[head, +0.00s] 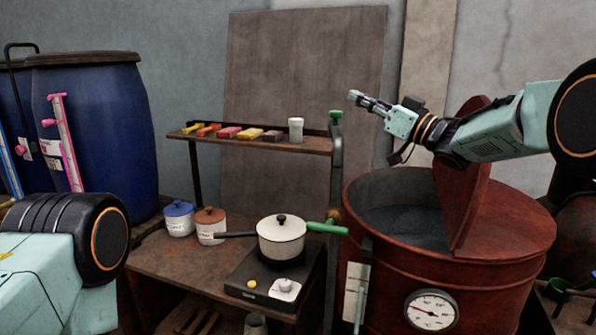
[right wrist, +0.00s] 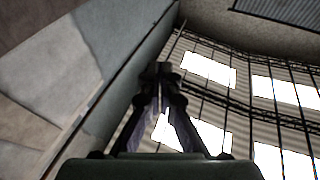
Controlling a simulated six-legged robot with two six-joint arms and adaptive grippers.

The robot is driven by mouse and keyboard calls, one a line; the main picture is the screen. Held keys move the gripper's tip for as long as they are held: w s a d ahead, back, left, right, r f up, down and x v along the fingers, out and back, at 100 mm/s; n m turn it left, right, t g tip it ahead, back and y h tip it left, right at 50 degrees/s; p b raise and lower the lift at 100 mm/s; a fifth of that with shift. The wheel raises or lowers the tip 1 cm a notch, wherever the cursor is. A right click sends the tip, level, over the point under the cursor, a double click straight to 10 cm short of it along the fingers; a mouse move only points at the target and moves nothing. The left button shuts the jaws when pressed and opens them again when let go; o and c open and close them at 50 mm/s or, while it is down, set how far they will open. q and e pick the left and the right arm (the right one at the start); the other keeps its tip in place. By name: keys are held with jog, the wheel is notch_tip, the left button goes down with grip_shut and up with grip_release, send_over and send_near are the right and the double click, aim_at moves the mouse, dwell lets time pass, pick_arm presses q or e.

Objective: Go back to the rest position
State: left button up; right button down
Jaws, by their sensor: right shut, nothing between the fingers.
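My right gripper (head: 355,97) is in the air above the red vat (head: 500,229), reaching in from the right and pointing left. It is shut and empty. In the right wrist view its fingers (right wrist: 162,72) meet at the tips, with the wall, roof and bright windows behind them. My left arm shows only as a link at the lower left of the head view. My left gripper is out of view.
A bench (head: 165,262) holds a white pot (head: 281,240) on a hot plate (head: 262,283) and two lidded jars. A shelf (head: 270,143) above carries coloured blocks and a white cup (head: 296,130). Blue barrels (head: 110,120) stand at the left. The vat's lid (head: 465,200) stands upright.

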jog(key=w+d+f+m+t+h, duration=0.1)
jog(key=d+f+m+h, duration=0.1)
jog(key=f+h, duration=0.35)
jog(key=d+f+m+t+h, duration=0.2)
jog(key=f+m, duration=0.1)
jog(key=f, duration=0.6)
jog(key=s+d+f+m+g+h+b, duration=0.1)
jog(key=s+f+g+h, duration=0.1)
jog(key=s+f, duration=0.5)
jog(key=s+d+f+m+g+h+b, duration=0.1)
jog(key=s+f+h, duration=0.1)
jog(key=f, duration=1)
jog(key=s+d+f+m+g+h+b, duration=0.1)
jog(key=s+f+g+h, duration=0.1)
jog(key=s+f, duration=0.5)
jog(key=s+d+f+g+h+b, duration=0.1)
jog(key=s+f+g, duration=0.3)
jog(key=s+f, duration=0.4)
jog(key=s+f+m+g+b, duration=0.1)
jog(key=s+f+g, duration=0.3)
jog(key=s, duration=1.6)
jog(key=s+d+f+m+g+h+b, duration=0.1)
jog(key=s+f+g+b, duration=0.2)
jog(key=s+f, duration=0.9)
jog(key=shift+s+d+f+g+h, duration=0.35)
jog(key=shift+s+g, duration=0.15)
jog(key=shift+s, duration=0.45)
jog(key=shift+s+r, duration=0.1)
jog(key=shift+s, duration=0.05)
